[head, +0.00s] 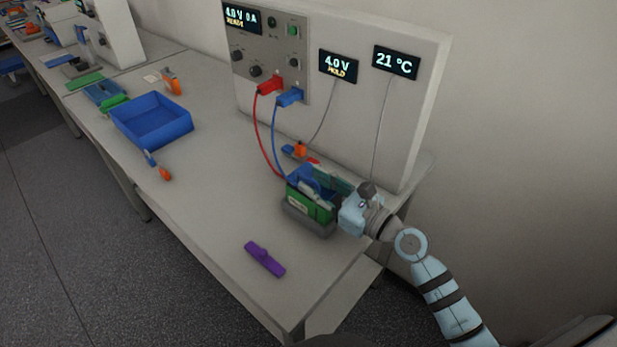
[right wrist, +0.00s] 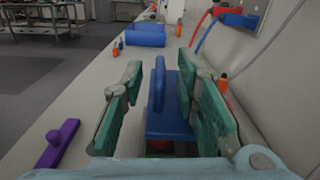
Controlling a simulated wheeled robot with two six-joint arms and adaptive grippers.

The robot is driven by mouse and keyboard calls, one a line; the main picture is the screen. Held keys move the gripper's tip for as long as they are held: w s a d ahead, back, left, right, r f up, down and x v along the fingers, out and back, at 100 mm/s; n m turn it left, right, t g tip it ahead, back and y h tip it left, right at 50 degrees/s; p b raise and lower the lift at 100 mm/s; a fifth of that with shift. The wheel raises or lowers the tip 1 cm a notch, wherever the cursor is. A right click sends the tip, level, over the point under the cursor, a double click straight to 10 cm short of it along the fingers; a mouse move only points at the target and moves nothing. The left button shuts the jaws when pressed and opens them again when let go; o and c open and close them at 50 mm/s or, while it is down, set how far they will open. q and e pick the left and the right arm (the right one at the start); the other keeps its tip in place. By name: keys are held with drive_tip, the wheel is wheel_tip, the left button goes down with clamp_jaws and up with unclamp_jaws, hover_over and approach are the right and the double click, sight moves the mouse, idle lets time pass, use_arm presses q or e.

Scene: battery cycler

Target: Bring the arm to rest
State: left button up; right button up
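My right arm comes in from the lower right in the head view. Its gripper (head: 335,185) is at the green cell block (head: 308,208), beside the blue part (head: 303,176) on top of it. In the right wrist view, the two green finger pads of the gripper (right wrist: 160,100) stand apart. A blue part with an upright fin (right wrist: 158,85) is between them, with a visible gap on the left side; contact on the right side is hard to tell. The gripper looks open. My left gripper is not in view.
The white cycler panel (head: 420,110) stands behind, with red (head: 268,87) and blue (head: 290,97) plugs whose cables run down to the block. Displays read 4.0 V HOLD and 21 °C. A purple tool (head: 265,258) lies in front; a blue bin (head: 150,122) is farther left. Bare table lies between.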

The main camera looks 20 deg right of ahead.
drive_tip(key=v, duration=0.4)
drive_tip(key=shift+s+d, duration=0.25)
drive_tip(key=shift+s, duration=0.05)
